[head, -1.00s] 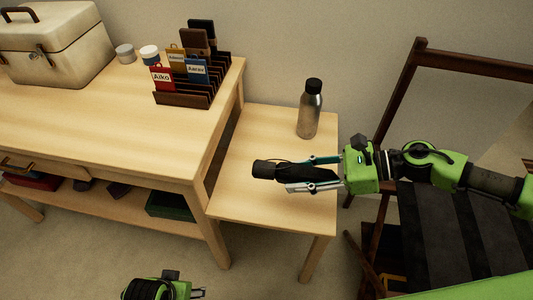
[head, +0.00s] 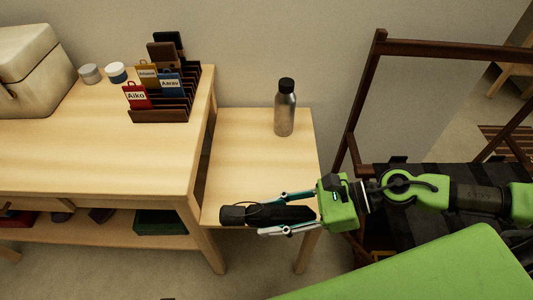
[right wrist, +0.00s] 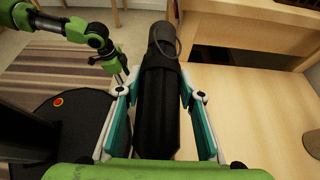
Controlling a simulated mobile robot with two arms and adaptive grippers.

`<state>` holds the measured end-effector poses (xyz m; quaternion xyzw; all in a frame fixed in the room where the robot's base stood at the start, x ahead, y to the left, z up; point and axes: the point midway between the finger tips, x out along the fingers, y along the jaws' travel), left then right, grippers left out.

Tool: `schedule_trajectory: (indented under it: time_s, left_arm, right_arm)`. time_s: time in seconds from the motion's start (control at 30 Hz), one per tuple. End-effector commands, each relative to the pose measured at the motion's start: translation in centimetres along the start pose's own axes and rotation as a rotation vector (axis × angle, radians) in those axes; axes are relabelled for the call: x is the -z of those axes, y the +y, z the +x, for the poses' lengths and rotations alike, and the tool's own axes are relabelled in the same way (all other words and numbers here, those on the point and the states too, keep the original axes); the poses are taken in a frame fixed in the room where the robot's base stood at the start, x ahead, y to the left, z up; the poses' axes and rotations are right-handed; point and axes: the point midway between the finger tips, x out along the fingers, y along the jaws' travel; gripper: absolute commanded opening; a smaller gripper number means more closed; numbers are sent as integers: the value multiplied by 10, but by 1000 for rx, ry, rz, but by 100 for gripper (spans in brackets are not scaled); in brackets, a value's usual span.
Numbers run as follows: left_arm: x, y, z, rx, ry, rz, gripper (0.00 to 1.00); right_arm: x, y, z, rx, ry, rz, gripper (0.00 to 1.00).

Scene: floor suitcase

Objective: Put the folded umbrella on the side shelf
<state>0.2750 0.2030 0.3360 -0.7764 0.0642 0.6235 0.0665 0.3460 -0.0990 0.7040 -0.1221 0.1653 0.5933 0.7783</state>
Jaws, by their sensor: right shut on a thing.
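The folded umbrella (head: 240,215) is black and roughly level. My right gripper (head: 268,214) is shut on it, with one finger along each side. In the right wrist view the umbrella (right wrist: 158,95) lies lengthwise between the two teal finger pads (right wrist: 157,100). The side shelf (head: 245,165) is a low pale wooden table right of the desk. The umbrella is over its front edge; the gap below it cannot be judged. My left gripper (right wrist: 122,78) shows small at the upper left of the right wrist view; its jaw opening is unclear.
A steel bottle (head: 285,113) stands at the back of the side shelf. The taller desk (head: 90,150) on the left bears a card rack (head: 160,114), two small jars and a pale case (head: 35,75). A dark-framed rack (head: 362,110) stands right. The shelf's middle is clear.

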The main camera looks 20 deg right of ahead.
Motion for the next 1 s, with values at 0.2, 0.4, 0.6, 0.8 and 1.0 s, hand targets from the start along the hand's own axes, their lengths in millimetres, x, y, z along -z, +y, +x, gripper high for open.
schedule_trajectory:
  time_s: [0.2,0.4,0.6,0.8,1.0]
  left_arm:
    - [-9,1,11,-1,-8,1,60]
    - [-1,0,4,-1,2,0,60]
    - [12,-1,-16,1,15,-2,60]
    - [27,-2,-45,4,33,-5,60]
    - [34,-4,-67,6,41,-7,60]
  right_arm:
    - [-9,17,-3,2,-3,-5,6]
    - [2,-11,2,9,-7,-10,6]
    - [22,-61,10,9,-8,-10,6]
    - [55,-97,24,7,-7,-6,6]
    - [74,-114,31,4,-5,-8,6]
